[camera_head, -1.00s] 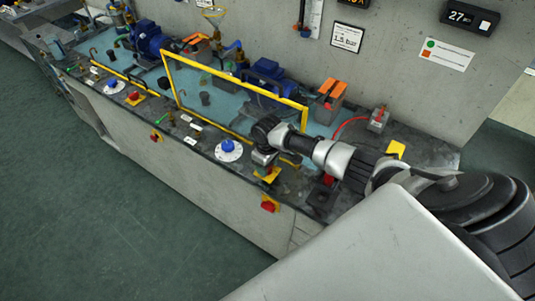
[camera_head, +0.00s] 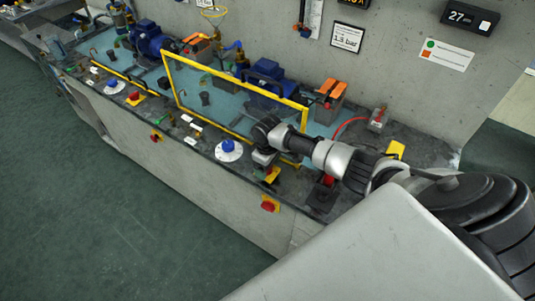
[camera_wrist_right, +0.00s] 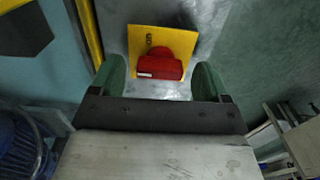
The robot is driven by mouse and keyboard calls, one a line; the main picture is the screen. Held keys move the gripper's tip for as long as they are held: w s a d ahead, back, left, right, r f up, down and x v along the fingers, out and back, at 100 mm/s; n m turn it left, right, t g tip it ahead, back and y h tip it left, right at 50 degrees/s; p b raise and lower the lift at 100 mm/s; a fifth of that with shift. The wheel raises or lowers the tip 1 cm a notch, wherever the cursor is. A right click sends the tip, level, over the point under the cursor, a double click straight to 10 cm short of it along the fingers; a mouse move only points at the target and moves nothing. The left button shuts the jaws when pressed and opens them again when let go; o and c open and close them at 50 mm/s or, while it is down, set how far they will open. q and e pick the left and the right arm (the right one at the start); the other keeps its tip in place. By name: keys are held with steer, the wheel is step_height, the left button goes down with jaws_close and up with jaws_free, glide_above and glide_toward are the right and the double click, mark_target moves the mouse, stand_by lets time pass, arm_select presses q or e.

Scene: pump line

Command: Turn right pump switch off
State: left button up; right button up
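In the right wrist view a red switch knob (camera_wrist_right: 160,64) sits on a yellow plate (camera_wrist_right: 180,40) on the grey bench top. The knob lies crosswise in that view, with a white mark on its near-left edge. My right gripper (camera_wrist_right: 160,80) is open, one green finger on each side of the knob. I cannot tell whether either finger touches it. In the head view my right gripper (camera_head: 264,158) is low over the bench near its front edge, and the yellow plate (camera_head: 271,175) shows partly below it; the knob is mostly hidden there. My left gripper is out of view.
A yellow-edged clear panel (camera_head: 235,92) stands just behind my right gripper. A blue dial (camera_head: 228,146) on a white disc is to its left. Another red switch (camera_head: 269,206) is on the bench front below. A blue pump (camera_head: 268,79) stands behind the panel.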

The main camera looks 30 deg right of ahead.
steer(key=shift+r, duration=0.1)
step_height(320, 180, up, 11)
steer(key=shift+b, duration=0.35)
steer(key=shift+f, duration=0.2)
